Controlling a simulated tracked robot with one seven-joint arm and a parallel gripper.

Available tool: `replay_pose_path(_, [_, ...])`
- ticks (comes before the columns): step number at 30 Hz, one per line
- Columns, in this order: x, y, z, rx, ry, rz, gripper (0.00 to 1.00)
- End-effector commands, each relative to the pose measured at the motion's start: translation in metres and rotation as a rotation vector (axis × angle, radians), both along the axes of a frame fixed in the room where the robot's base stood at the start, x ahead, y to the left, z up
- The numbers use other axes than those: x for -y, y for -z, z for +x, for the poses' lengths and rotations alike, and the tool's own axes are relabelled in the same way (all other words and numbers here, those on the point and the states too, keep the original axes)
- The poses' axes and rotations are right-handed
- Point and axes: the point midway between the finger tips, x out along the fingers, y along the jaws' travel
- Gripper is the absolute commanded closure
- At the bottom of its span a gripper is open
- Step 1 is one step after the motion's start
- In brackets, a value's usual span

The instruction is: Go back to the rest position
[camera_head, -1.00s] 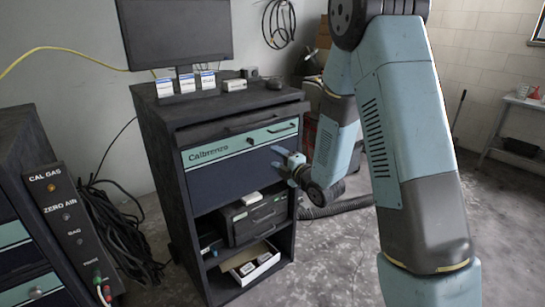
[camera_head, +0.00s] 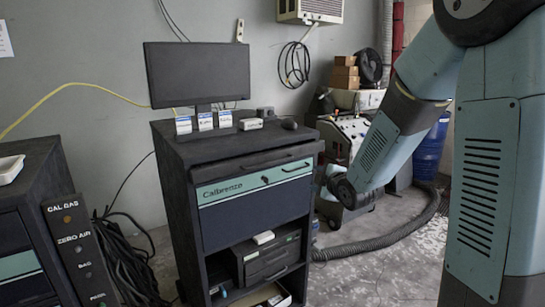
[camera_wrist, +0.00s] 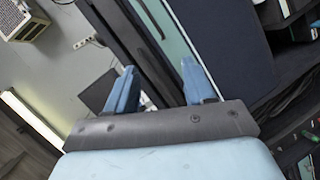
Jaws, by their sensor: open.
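My gripper (camera_wrist: 160,86) is open in the wrist view, its two blue fingers apart with nothing held between them. The dark cabinet labelled Calibrenzo (camera_head: 257,222) stands in the middle of the head view. In the head view my blue-grey arm comes down from the upper right, and its wrist is at the cabinet's right side. The fingers are hard to make out there. In the wrist view the scene is tilted, with a dark panel and a teal strip behind the fingers.
On the cabinet stand a black monitor (camera_head: 197,74) and several small white-and-blue boxes. A second dark cabinet (camera_head: 30,165) and a gas panel (camera_head: 78,245) are at the left. A wheeled machine (camera_head: 345,137), a grey hose (camera_head: 390,236) and a blue barrel (camera_head: 432,150) are at the right.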

Motion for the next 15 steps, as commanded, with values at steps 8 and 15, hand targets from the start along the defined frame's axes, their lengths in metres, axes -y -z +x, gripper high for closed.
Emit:
replay_pose_path(8, [0.042, -0.04, -0.043, -0.201, 0.229, 0.168, 0.47])
replay_pose_path(15, [0.07, -0.065, -0.097, -0.367, 0.433, 0.336, 0.47])
